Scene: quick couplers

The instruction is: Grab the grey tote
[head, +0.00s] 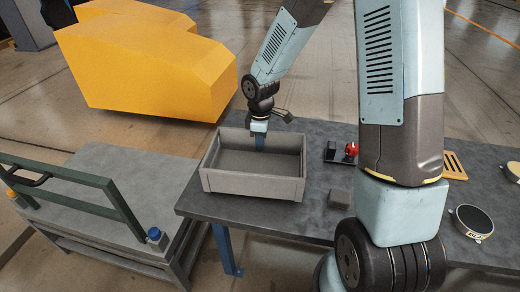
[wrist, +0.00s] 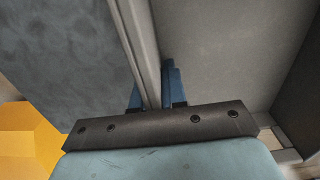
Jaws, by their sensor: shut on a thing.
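The grey tote (head: 252,185) is an open, empty-looking box standing upright near the left end of the dark table (head: 320,205). My gripper (head: 260,142) is at the tote's far wall and points down. In the wrist view, the blue fingers of my gripper (wrist: 155,88) sit on either side of the tote's wall (wrist: 142,45), shut on it. The tote's inside floor (wrist: 230,50) shows to the right of that wall, and the tabletop shows to the left. I cannot tell whether the tote is lifted at all.
A grey cart (head: 150,178) with a green handle frame (head: 75,200) stands left of the table. A yellow block-shaped body (head: 145,60) is behind. On the table, right of the tote, are a red-topped item (head: 351,150), a small grey block (head: 340,198) and a round disc (head: 473,220).

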